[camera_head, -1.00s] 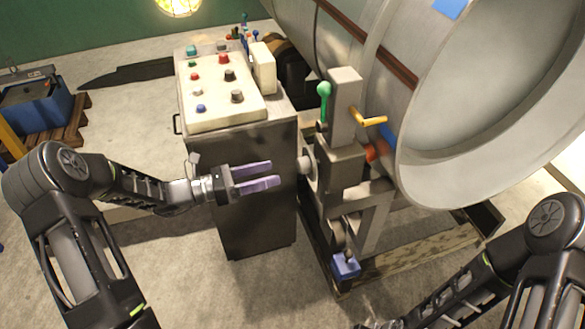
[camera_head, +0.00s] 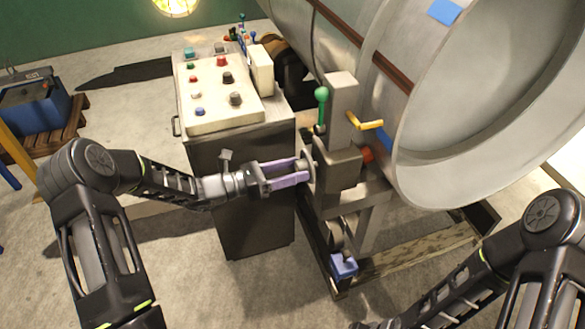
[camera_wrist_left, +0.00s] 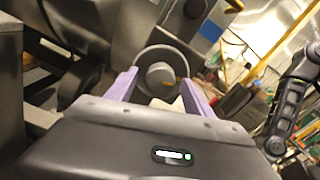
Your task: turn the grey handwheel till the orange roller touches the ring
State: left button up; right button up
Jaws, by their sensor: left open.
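The grey handwheel (camera_head: 308,168) sits on the left side of the grey column mechanism, facing my left gripper. My left gripper (camera_head: 302,172) is open, its two purple fingers reaching up to the wheel. In the left wrist view the wheel's dark rim and round hub (camera_wrist_left: 160,76) show between the fingertips (camera_wrist_left: 159,82); I cannot tell whether they touch it. The orange roller (camera_head: 367,155) is on the column's right side, partly hidden. It faces the big grey ring (camera_head: 405,185); whether they touch is unclear. My right arm enters at lower right, its gripper outside the picture.
A control cabinet (camera_head: 240,205) with coloured buttons stands left of the column, close to my left gripper. A green-knobbed lever (camera_head: 322,97) and a yellow handle (camera_head: 367,123) are on the column. A blue block (camera_head: 344,266) is below.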

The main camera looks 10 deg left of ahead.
pick_arm(q)
jog(key=shift+c, duration=0.5)
grip_shut()
